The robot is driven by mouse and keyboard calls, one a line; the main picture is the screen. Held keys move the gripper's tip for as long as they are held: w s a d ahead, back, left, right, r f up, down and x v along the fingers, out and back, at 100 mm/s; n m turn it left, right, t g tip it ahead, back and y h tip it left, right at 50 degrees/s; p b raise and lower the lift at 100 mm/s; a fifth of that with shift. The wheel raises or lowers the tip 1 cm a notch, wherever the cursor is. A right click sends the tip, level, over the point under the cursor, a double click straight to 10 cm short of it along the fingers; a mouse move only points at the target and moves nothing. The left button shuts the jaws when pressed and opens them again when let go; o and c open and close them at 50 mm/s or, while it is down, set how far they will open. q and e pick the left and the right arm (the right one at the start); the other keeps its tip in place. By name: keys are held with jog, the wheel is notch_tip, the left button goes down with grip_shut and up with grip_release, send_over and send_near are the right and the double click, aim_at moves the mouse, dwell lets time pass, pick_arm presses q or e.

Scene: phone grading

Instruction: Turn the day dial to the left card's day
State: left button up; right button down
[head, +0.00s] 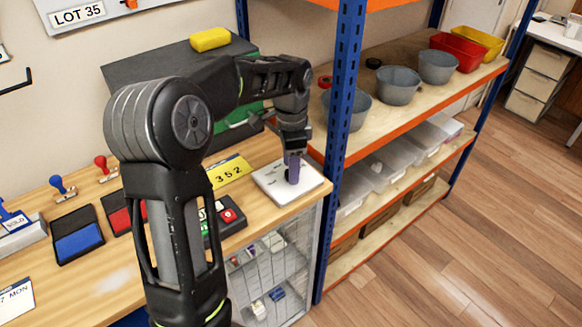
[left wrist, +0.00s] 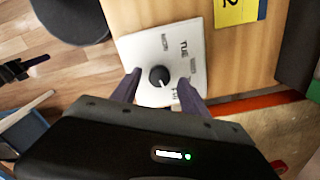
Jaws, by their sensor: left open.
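The day dial is a white square plate (head: 268,190) at the right end of the wooden bench. It also shows in the left wrist view (left wrist: 148,45), with a round black knob (left wrist: 160,76) and day labels around it; TUE reads clearly. My left gripper (head: 292,180) points down over the plate and hides most of the knob in the head view. In the left wrist view its open fingers (left wrist: 158,84) stand on either side of the knob. Where the knob points is hard to tell. A white card (head: 15,300) at the lower left, cut by the frame, reads "7 MON". My right gripper is out of view.
A yellow card (head: 229,173) reading 352 lies left of the plate. Ink pads (head: 78,235) and stamps (head: 62,187) stand further left. A blue rack post (head: 340,140) rises close right of the plate, with shelves of grey bowls (head: 398,86).

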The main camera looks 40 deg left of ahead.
pick_arm(q)
notch_tip(320, 180, up, 7)
jog(key=shift+f+b, duration=0.1)
jog(key=shift+b, duration=0.2)
dwell(0.5)
